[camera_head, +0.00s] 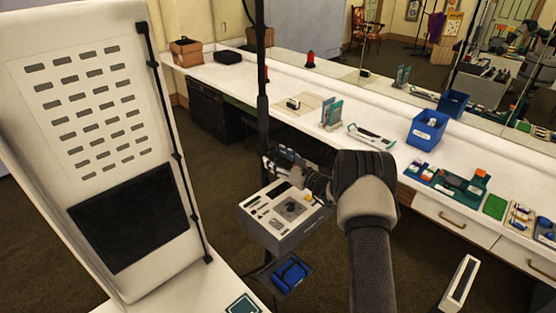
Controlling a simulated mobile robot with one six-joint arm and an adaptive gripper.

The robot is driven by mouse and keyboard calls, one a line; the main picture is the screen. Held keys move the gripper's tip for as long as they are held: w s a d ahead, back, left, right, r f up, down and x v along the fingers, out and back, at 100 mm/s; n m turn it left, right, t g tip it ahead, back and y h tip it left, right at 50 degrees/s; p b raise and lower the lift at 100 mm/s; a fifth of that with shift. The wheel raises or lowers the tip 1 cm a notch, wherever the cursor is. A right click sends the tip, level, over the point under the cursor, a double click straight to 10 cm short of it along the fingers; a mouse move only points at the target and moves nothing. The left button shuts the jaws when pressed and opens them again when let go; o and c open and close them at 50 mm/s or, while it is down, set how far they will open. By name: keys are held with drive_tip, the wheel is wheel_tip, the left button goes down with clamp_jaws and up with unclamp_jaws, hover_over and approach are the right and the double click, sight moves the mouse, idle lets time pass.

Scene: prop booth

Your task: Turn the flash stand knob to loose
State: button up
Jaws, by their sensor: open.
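A black upright pole (262,80), seemingly the flash stand, runs down the middle of the view. My gripper (276,160) is open, just above the back edge of the box and close beside the pole. I cannot tell whether the fingers touch anything.
A blue item (290,272) lies on a dark surface below the box. A long white counter (225,75) runs behind, with a blue bin (427,130), a teal holder (331,112) and a green tool tray (462,187). Brown carpet (150,72) is open between the pole and the counter.

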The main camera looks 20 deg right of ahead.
drive_tip(key=shift+c, duration=0.5)
drive_tip(key=c, duration=1)
drive_tip(key=shift+o, duration=0.2)
drive_tip(key=shift+f+n+b, duration=0.1)
drive_tip(key=shift+n+b, duration=0.2)
drive_tip(key=shift+b, duration=0.25)
drive_tip(key=shift+f+n+b, duration=0.1)
drive_tip(key=shift+n+b, duration=0.5)
drive_tip(key=shift+b, duration=0.35)
drive_tip(key=n+b, duration=0.2)
drive_tip(key=b, duration=0.2)
drive_tip(key=shift+n+b, duration=0.35)
drive_tip(key=shift+n, duration=0.05)
drive_tip(key=n+b, duration=0.2)
drive_tip(key=b, duration=0.2)
drive_tip(key=shift+d+n, duration=0.1)
drive_tip(key=shift+n, duration=0.3)
drive_tip(key=shift+r, duration=0.2)
